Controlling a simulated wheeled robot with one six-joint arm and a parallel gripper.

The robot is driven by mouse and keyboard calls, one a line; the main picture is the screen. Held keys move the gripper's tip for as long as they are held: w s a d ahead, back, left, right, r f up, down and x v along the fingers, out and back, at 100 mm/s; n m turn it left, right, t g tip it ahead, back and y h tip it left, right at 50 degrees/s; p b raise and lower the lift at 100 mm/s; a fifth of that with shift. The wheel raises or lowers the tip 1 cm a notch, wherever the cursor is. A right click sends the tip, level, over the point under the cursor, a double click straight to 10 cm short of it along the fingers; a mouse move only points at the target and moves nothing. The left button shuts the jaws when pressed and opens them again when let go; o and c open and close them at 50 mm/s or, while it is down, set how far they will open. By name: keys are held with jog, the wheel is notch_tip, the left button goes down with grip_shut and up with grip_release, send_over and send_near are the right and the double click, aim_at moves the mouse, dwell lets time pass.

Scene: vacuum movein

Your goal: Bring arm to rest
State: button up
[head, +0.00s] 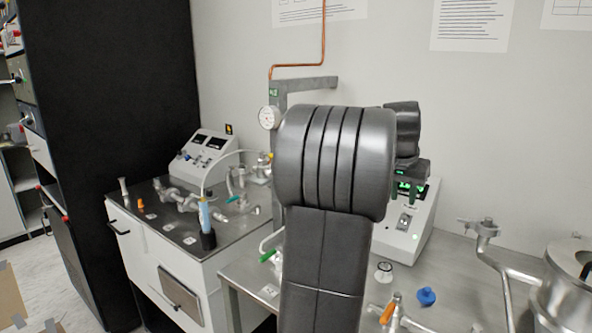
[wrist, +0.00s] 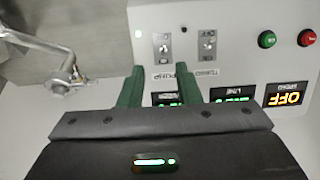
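My arm stands raised in the middle of the head view, its black links covering part of the bench behind. My gripper (wrist: 160,76) shows in the wrist view with its two green fingers apart and nothing between them. The fingers are in front of a white control box (wrist: 225,18) with two toggle switches, lit displays, a green button and a red button. The box appears upside down there. In the head view the same kind of box (head: 405,236) is partly hidden by my arm. Whether the fingers touch it cannot be told.
A metal bench (head: 462,295) holds a blue knob (head: 426,296) and a steel vessel (head: 570,290) at the right. A white cabinet (head: 150,262) with pipe fittings and another control unit (head: 208,150) stands at the left. A gauge (head: 269,117) and copper pipe (head: 298,65) are behind my arm.

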jog(key=x, duration=0.9)
jog(key=shift+a, duration=0.15)
jog(key=shift+w+r+p, duration=0.15)
jog(key=shift+r+p, duration=0.15)
jog(key=shift+p, duration=0.15)
jog(key=shift+r+g+y+p, duration=0.1)
jog(key=shift+g+y+p, duration=0.2)
jog(key=shift+p, duration=0.5)
jog(key=shift+w+p, duration=0.1)
jog(key=shift+p, duration=0.8)
jog(key=p, duration=0.2)
jog(key=g+y+p, duration=0.1)
jog(key=p, duration=0.2)
jog(key=shift+w+d+r+g, duration=0.15)
jog(key=shift+d+r+g, duration=0.05)
jog(key=shift+d+g, duration=0.1)
jog(key=shift+f+p, duration=0.2)
jog(key=shift+p, duration=0.4)
